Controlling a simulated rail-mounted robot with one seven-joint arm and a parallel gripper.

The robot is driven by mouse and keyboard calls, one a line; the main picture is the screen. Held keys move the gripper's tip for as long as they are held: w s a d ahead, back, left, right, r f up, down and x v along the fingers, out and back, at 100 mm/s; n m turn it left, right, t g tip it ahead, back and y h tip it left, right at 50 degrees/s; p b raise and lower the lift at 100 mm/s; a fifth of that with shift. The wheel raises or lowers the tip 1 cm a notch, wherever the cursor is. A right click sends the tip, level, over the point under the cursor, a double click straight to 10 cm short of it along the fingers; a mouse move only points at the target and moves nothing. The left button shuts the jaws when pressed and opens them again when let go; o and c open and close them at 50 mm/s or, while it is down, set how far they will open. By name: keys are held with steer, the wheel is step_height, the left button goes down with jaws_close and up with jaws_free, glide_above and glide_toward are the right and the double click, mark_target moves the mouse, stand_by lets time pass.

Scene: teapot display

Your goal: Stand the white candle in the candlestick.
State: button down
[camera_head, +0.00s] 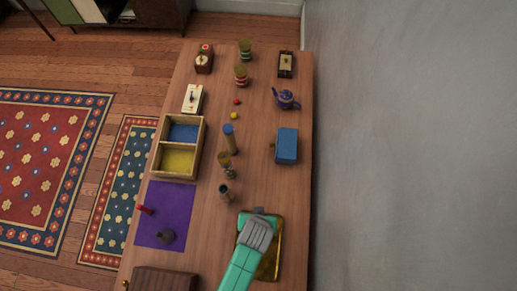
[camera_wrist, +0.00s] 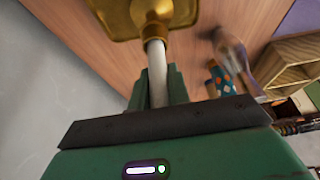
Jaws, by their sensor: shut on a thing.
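The white candle (camera_wrist: 157,72) is held between the fingers of my gripper (camera_wrist: 159,88), which is shut on it. In the wrist view the candle's far end meets the socket of the gold candlestick (camera_wrist: 152,14). The candle looks in line with the socket, but I cannot tell how far in it sits. In the head view my gripper (camera_head: 260,214) is over a gold-rimmed tray (camera_head: 270,268) at the near right of the table. My arm hides the candle and candlestick there.
Left of the tray are a dark vase (camera_head: 226,192) and a purple cloth (camera_head: 155,206) with small things on it. Farther back are a divided wooden box (camera_head: 153,146), a blue box (camera_head: 287,146) and a blue teapot (camera_head: 285,98). A grey wall (camera_head: 420,150) stands close on the right.

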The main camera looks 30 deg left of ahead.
steer(key=shift+f, duration=0.2)
stand_by(0.4)
steer(key=shift+f+b, duration=0.3)
steer(key=shift+f, duration=0.15)
steer(key=c, duration=1.2)
jaws_free()
steer(key=shift+c, duration=0.2)
steer(key=p+v, duration=0.1)
steer(key=v, duration=0.6)
steer(key=shift+s+r, duration=0.15)
steer(key=shift+r, duration=0.2)
steer(key=shift+d, duration=0.1)
